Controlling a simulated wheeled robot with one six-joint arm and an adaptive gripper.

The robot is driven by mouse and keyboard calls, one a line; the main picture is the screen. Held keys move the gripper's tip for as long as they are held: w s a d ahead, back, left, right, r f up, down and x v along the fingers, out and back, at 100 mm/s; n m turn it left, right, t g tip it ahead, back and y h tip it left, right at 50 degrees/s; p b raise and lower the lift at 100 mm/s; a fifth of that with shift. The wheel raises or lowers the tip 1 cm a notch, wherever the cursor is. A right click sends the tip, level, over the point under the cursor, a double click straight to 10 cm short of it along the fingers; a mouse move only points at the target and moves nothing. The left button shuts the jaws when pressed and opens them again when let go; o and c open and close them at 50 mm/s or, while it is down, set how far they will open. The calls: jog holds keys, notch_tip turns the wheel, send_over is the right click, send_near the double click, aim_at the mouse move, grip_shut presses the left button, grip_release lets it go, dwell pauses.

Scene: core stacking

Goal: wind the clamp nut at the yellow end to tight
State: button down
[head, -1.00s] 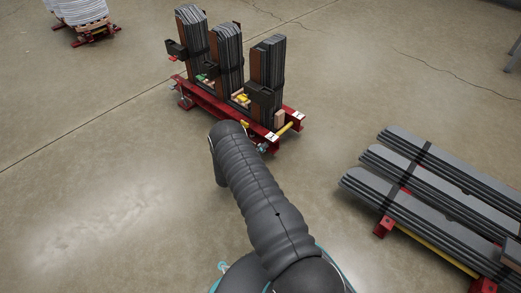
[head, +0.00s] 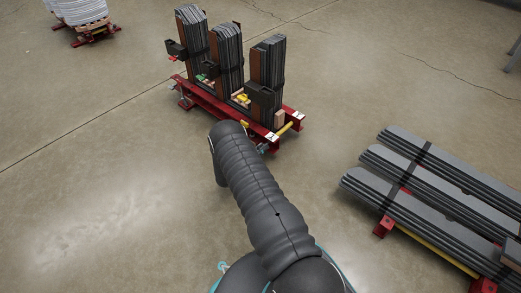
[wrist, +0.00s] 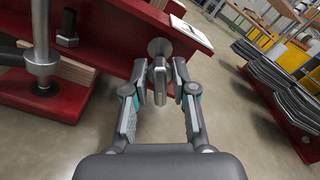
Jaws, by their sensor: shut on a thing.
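The clamp nut (wrist: 160,75) is a grey metal piece on the side of the red beam (wrist: 112,40) in the wrist view, with a round washer behind it. My gripper (wrist: 160,88) is shut on it, one finger on each side. In the head view the red core frame (head: 225,115) carries three upright stacks of grey laminations (head: 230,55). A yellow bar (head: 289,127) shows at its near right end. My arm hides the gripper and the nut there.
Grey lamination stacks (head: 430,165) lie on red supports at the right. Another pallet (head: 90,32) stands at the far left. In the wrist view a vertical metal rod (wrist: 41,35) with a nut stands at the left. Open concrete floor lies left of my arm.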

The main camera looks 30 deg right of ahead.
jog(key=shift+m, duration=0.6)
jog(key=shift+m, duration=0.9)
jog(key=c, duration=0.9)
grip_release()
jog(key=shift+m, duration=0.3)
jog(key=shift+o, duration=0.2)
jog(key=v, duration=1.2)
